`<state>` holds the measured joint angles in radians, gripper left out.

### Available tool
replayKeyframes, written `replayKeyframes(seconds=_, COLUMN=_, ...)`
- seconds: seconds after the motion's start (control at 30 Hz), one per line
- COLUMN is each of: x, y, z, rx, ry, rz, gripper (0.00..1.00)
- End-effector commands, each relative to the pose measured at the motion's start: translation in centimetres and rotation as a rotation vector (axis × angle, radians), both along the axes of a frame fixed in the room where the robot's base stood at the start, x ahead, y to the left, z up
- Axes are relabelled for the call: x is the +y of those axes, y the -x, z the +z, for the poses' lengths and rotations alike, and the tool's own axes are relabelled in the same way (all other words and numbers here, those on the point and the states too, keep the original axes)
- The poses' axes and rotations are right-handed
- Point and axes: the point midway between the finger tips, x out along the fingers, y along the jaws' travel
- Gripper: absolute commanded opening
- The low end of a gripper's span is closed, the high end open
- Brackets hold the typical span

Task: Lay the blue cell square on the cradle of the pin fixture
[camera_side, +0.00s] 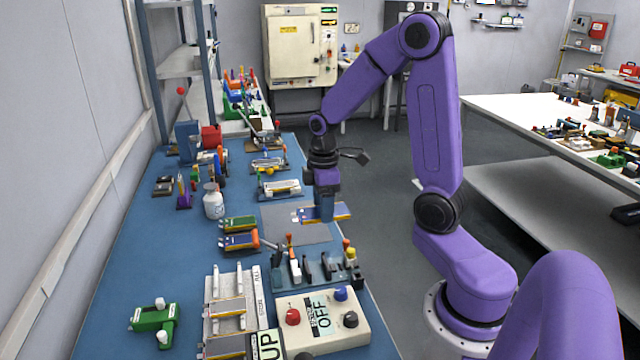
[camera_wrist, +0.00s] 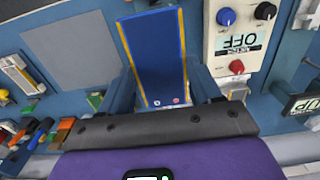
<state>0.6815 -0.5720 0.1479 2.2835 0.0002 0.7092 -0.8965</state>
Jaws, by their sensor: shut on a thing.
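My gripper (camera_side: 326,208) is shut on the blue cell (camera_side: 343,212), a flat blue plate with yellow edges.
A control box (camera_side: 330,318) with knobs and an OFF display stands in front of the fixture. A white bottle (camera_side: 213,203) stands farther left.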

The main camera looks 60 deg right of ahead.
Motion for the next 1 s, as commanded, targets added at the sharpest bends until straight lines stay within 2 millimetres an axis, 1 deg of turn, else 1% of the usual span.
replayKeyframes(seconds=0.03, x=0.0, y=0.2, z=-1.4, rx=0.009, ry=-0.001, rz=0.000, gripper=0.37)
replayKeyframes(seconds=0.2, x=0.0, y=0.1, z=-5.2, rx=0.008, ry=-0.001, rz=0.000, gripper=0.37)
replayKeyframes(seconds=0.3, x=0.0, y=0.1, z=-6.6, rx=0.005, ry=-0.001, rz=0.000, gripper=0.37)
replayKeyframes(seconds=0.4, x=0.0, y=0.0, z=-7.5, rx=0.003, ry=0.000, rz=-0.001, gripper=0.37)
replayKeyframes(seconds=0.53, x=0.0, y=0.0, z=-8.0, rx=0.000, ry=0.000, rz=-0.002, gripper=0.37)
replayKeyframes(seconds=0.93, x=0.0, y=0.0, z=-8.0, rx=-0.001, ry=0.001, rz=0.000, gripper=0.37)
replayKeyframes(seconds=1.0, x=0.0, y=0.0, z=-8.3, rx=0.000, ry=0.000, rz=0.000, gripper=0.37)
